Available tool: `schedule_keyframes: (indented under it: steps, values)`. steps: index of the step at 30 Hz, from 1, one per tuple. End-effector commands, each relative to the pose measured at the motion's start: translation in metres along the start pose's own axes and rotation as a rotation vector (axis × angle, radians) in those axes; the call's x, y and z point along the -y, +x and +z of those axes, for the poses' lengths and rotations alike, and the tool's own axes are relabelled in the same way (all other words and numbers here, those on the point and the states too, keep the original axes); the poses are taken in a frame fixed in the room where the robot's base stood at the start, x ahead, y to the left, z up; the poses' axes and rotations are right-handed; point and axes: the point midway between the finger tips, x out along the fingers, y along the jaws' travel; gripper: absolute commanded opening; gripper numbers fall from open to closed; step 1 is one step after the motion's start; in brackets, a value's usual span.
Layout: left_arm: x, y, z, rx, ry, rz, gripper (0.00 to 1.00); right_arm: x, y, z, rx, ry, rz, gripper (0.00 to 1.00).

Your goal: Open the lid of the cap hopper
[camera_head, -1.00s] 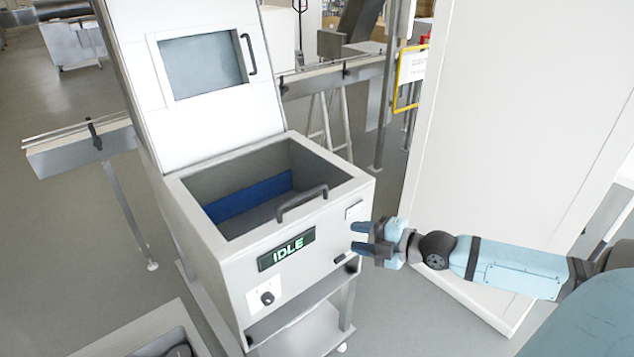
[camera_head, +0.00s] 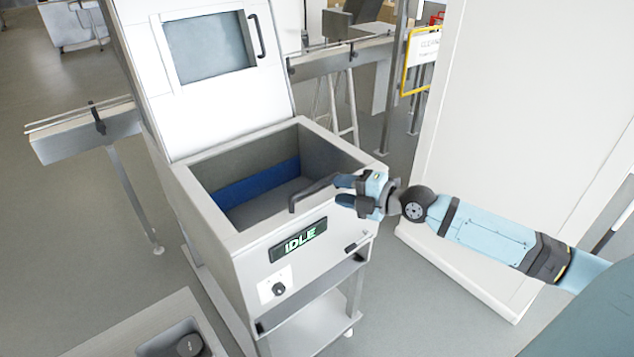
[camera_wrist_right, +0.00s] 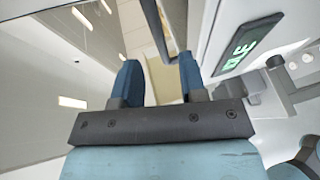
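A white machine (camera_head: 302,262) with a green "IDLE" display (camera_head: 299,241) has an open-topped bin with a blue strip inside. A dark bar handle (camera_head: 308,193) is at the bin's front rim. A white panel (camera_head: 235,115) with a window and its own handle (camera_head: 257,35) stands upright behind the bin. My right gripper (camera_head: 344,190) is at the right end of the front handle. In the right wrist view its fingers (camera_wrist_right: 160,82) are apart, with the dark handle (camera_wrist_right: 156,28) beyond and between them. Contact cannot be told. My left gripper is not in view.
A large white panel (camera_head: 530,130) stands right of the machine, behind my right arm. A conveyor rail (camera_head: 340,62) runs behind the machine, and another (camera_head: 85,135) is at its left. A dark recessed tray (camera_head: 180,335) is at the lower left.

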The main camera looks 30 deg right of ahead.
Motion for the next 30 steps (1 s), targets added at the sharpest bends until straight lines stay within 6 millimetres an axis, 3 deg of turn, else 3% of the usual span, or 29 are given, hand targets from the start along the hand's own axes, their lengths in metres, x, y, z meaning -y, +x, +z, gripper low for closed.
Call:
schedule_keyframes:
  steps: [6, 12, 24, 29, 30]
  values:
    - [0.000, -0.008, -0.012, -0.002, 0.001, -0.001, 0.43, -0.004, 0.039, -0.001, -0.001, 0.005, 0.004, 0.39]
    - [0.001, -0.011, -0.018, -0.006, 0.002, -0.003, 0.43, -0.002, 0.062, -0.001, -0.001, 0.002, 0.002, 0.39]
    - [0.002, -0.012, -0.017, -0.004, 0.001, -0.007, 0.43, 0.000, 0.069, -0.001, -0.002, 0.000, -0.001, 0.39]
    - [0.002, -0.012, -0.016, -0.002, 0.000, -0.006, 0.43, 0.000, 0.069, -0.001, -0.002, 0.000, -0.001, 0.02]
    - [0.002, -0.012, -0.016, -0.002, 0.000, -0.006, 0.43, 0.000, 0.069, -0.001, -0.002, 0.000, -0.001, 0.00]
